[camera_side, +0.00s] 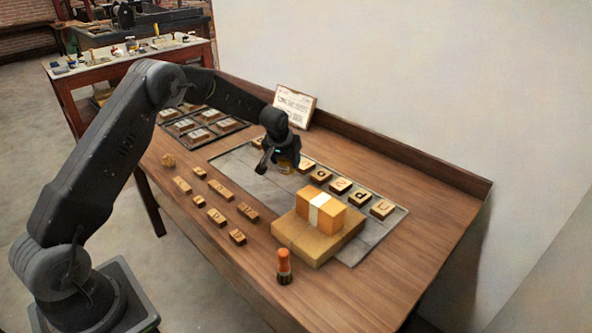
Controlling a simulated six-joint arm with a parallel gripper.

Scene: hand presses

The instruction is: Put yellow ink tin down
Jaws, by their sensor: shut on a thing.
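My gripper (277,163) points down over the grey mat (237,167) on the wooden table. The rest of the tin is hidden by the gripper. I cannot tell whether the tin touches the mat or hangs just above it.
Wooden letter blocks (338,185) stand in a row right of my gripper. Smaller blocks (221,188) lie at the front left. An orange block (321,207) sits on a tan slab (305,241). An orange-topped dark object (284,267) stands near the front edge. A framed card (294,106) leans behind.

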